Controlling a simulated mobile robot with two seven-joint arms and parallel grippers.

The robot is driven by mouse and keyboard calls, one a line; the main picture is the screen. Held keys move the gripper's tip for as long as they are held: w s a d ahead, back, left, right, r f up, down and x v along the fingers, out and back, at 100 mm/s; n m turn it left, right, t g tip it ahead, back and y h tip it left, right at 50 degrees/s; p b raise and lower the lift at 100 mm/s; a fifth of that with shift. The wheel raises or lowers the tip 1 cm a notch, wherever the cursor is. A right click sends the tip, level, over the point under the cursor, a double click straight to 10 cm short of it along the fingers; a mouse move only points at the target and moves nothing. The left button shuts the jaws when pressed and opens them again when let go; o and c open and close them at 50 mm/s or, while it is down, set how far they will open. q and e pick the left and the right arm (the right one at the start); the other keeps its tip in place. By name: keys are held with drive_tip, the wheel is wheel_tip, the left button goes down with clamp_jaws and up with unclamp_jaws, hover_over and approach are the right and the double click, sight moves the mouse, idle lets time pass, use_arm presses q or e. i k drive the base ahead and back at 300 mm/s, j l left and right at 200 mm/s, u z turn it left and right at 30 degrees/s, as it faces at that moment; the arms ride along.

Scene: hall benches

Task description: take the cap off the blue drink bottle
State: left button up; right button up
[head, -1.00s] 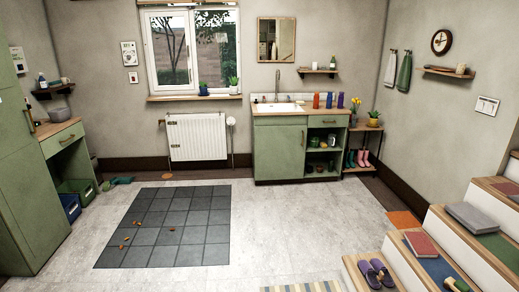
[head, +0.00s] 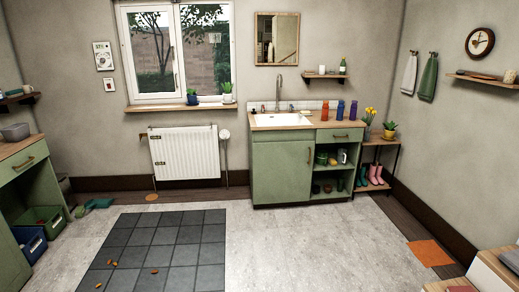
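The blue drink bottle (head: 340,109) stands upright on the wooden counter to the right of the sink. It is the middle one of three bottles, between an orange-red bottle (head: 325,110) and a purple bottle (head: 353,110). The bottles are too small here to make out the blue one's cap clearly. Neither of my grippers shows in the head view.
The green sink cabinet (head: 282,172) stands at the back wall, with a plant rack (head: 379,153) and boots at its right. Wooden steps (head: 495,268) edge in at the lower right.

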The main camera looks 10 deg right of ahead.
sight(341, 107)
drive_tip(key=i+z, duration=0.15)
drive_tip(key=i, duration=0.55)
drive_tip(key=i+j+z, duration=0.2)
drive_tip(key=i, duration=0.45)
drive_tip(key=i+l+z, duration=0.1)
drive_tip(key=i+z, duration=0.15)
drive_tip(key=i, duration=0.45)
drive_tip(key=i+z, duration=0.3)
drive_tip(key=i, duration=0.35)
drive_tip(key=i+z, duration=0.1)
drive_tip(key=i, duration=0.55)
